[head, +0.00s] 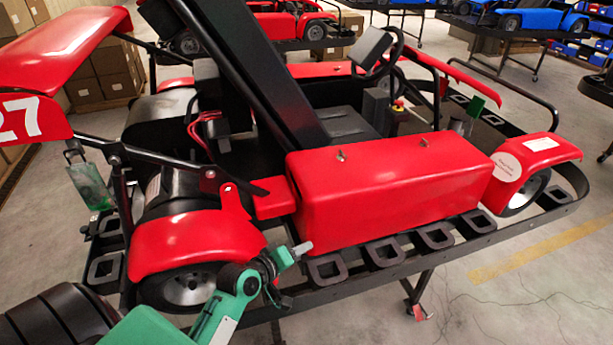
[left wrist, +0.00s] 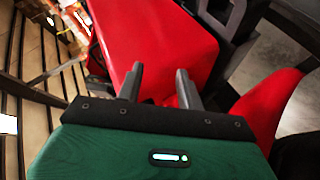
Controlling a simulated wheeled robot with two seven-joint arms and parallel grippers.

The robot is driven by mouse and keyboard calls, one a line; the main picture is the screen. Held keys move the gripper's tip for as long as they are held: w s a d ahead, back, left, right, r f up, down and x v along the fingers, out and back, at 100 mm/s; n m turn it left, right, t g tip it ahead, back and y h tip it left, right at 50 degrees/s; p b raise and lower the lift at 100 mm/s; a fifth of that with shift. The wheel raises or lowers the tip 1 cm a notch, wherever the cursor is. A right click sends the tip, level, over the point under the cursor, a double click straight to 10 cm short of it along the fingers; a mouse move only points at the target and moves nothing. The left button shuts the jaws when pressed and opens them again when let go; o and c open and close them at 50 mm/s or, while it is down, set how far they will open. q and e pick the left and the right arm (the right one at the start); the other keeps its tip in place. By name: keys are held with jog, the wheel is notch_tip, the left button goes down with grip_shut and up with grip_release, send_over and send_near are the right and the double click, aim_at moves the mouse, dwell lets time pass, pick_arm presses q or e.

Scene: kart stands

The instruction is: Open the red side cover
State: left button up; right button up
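The red side cover (head: 390,192) is a long box-shaped panel on the near side of the kart, closed against the frame. Two small metal latches, one on the left (head: 340,155) and one on the right (head: 424,141), stand on its top. My left gripper (head: 303,247) is at the cover's lower left corner; I cannot tell whether it touches. In the left wrist view its two fingers (left wrist: 158,78) are apart with nothing held between them, and the red cover (left wrist: 160,40) lies just beyond. My right gripper is not in view.
The red rear fender (head: 195,242) and wheel are close to my left arm. A black frame with square loops (head: 384,254) runs below the cover. A front fender (head: 540,152) is at the right. Grey floor (head: 480,310) is open at the lower right.

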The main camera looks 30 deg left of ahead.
aim_at(296, 180)
pick_arm(q)
jog(key=w+a+r+n+t+y, duration=0.4)
jog(key=w+a+r+n+t, duration=0.15)
jog(key=a+n, duration=0.45)
jog(key=shift+m+g, duration=0.45)
jog(key=shift+m, duration=0.15)
jog(key=w+p, duration=0.1)
jog(key=w, duration=0.3)
jog(key=w+a+p, duration=0.1)
jog(key=w, duration=0.3)
jog(key=w+p, duration=0.1)
jog(key=w, duration=0.3)
jog(key=shift+w+a+r, duration=0.2)
jog(key=shift+w+a, duration=0.05)
jog(key=shift+a, duration=0.15)
jog(key=shift+w+f, duration=0.1)
jog(key=shift+w, duration=0.75)
jog(key=shift+s, duration=0.1)
jog(key=c, duration=0.6)
jog(key=shift+f, duration=0.1)
grip_shut()
